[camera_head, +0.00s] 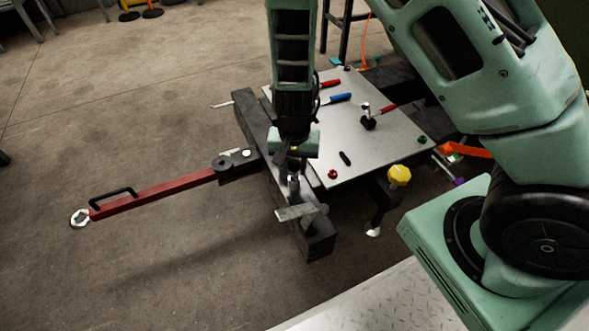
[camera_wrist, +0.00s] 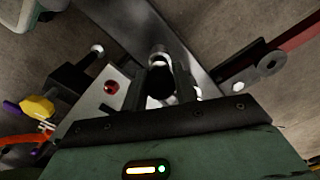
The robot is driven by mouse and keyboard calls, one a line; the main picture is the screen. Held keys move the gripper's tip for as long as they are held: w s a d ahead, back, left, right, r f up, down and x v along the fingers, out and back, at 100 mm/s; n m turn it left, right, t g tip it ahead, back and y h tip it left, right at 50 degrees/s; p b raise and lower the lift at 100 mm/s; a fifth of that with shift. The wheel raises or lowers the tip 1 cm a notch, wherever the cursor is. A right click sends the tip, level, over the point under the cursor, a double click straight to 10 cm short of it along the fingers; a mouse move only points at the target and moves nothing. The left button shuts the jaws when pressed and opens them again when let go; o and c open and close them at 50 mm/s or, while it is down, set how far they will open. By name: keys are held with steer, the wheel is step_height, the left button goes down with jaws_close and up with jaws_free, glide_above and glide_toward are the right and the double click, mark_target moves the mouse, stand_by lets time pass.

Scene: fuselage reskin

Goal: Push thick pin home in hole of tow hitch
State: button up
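My gripper (camera_head: 291,165) points down over the near part of a dark beam, beside the grey work table. In the wrist view its two fingers (camera_wrist: 162,88) stand apart, on either side of a dark round piece (camera_wrist: 160,83), which looks like the thick pin's head. Whether the fingers touch it cannot be told. A bright metal ring or collar (camera_wrist: 158,60) shows just beyond it. In the head view a dark upright piece (camera_head: 294,184) shows below my gripper, above a flat grey metal plate (camera_head: 297,212). The hole and the pin's depth are hidden.
A red bar (camera_head: 155,189) with a black handle and a ring end reaches left from the beam (camera_head: 258,125). The table (camera_head: 345,105) holds red- and blue-handled tools and small knobs.

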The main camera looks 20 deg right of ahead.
steer(key=shift+r+p, duration=2.85)
steer(key=shift+p, duration=0.05)
step_height(320, 180, up, 3)
steer(key=p, duration=0.3)
